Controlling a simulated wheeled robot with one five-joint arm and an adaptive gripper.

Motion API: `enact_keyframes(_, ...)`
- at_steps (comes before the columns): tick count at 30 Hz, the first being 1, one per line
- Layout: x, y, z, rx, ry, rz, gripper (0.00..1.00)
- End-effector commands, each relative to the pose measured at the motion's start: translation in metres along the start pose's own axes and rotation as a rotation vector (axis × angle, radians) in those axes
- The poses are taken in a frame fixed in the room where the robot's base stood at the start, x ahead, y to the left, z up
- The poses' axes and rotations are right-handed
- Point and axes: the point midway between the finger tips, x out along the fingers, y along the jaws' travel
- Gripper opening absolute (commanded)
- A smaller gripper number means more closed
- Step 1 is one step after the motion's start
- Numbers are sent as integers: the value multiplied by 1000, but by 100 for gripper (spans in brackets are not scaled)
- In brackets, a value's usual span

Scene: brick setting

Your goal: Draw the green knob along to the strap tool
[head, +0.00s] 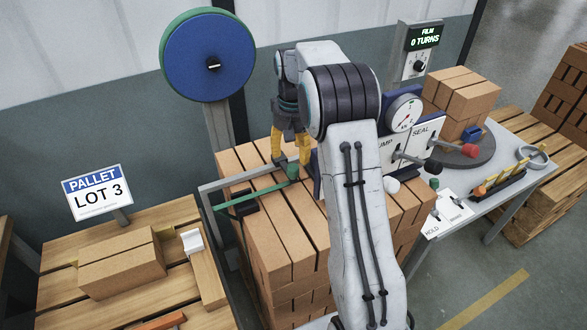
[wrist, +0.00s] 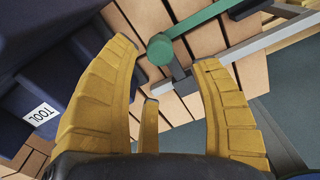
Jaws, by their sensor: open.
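The green knob (head: 293,171) is at the right end of a green strap (head: 250,194) above the stacked cartons. It also shows in the wrist view (wrist: 160,49), between and just ahead of my fingertips. My gripper (head: 290,158) is open, its yellow fingers pointing down around the knob; I see no finger closed on it. The strap tool is a dark blue body (head: 318,180), close right of the knob and partly hidden by my arm. In the wrist view a dark blue block with a TOOL label (wrist: 40,113) is at the left.
A grey metal bar frame (head: 207,190) runs close to the knob. A blue reel (head: 208,57) stands behind. A panel with a gauge (head: 404,113) and levers stands right of my arm. A grey table (head: 500,190) is at the right.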

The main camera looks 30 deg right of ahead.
Motion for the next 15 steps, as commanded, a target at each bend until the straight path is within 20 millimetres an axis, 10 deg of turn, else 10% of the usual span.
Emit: enact_keyframes(15, 58, 0, 1, -3, -4, 0, 58)
